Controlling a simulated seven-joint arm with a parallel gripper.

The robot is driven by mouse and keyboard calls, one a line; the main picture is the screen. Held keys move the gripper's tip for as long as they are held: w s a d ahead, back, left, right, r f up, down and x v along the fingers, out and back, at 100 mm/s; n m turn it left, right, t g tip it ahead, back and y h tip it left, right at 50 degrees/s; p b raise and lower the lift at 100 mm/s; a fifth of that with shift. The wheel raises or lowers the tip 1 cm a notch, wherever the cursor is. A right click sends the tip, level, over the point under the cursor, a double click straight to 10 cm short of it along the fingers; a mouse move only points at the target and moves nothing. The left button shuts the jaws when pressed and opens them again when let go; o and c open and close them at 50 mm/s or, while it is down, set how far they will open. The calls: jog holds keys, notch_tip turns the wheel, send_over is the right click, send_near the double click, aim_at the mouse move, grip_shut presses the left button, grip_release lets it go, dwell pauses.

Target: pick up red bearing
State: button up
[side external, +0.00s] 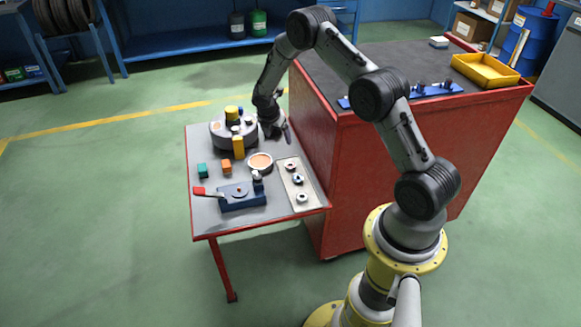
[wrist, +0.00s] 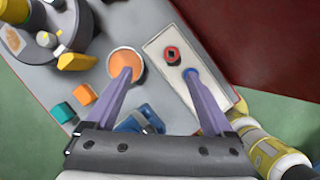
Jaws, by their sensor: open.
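The red bearing (wrist: 172,54) is a small red ring with a dark centre, lying on the far part of the pale tray (wrist: 158,47) in the wrist view. In the side view, the tray (side external: 312,205) holds a row of small ring-shaped parts, too small to tell their colours surely. My gripper (wrist: 158,72) is open and empty, its purple fingers spread wide. In the wrist view, the red bearing shows beyond the gap between the fingertips, nearer the right one. A small blue part shows at the right fingertip, partly hidden. In the side view, my gripper (side external: 278,130) hangs over the table's far right.
An orange-filled round dish (side external: 260,161) stands left of the tray. A teal block (side external: 202,170), an orange block (side external: 226,167), a blue fixture with a red handle (side external: 240,196) and a grey round machine (side external: 218,132) share the table. A tall red cabinet (side external: 400,170) borders the right side.

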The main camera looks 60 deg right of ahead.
notch_tip(320, 180, down, 3)
jog(key=s, duration=0.2)
send_near(289, 162)
jog(key=shift+s+d+f+g, duration=0.3)
jog(key=shift+s+f, duration=0.2)
jog(key=shift+f, duration=0.05)
jog(key=shift+w+a+x, duration=0.1)
jog(key=shift+a+x, duration=0.05)
jog(key=shift+x, duration=0.95)
jog(key=shift+w+a+x, duration=0.1)
jog(key=shift+a+x, duration=0.05)
jog(key=shift+x, duration=0.9)
jog(key=shift+a+x, duration=0.15)
jog(key=shift+x, duration=0.95)
jog(key=shift+f, duration=0.2)
grip_shut()
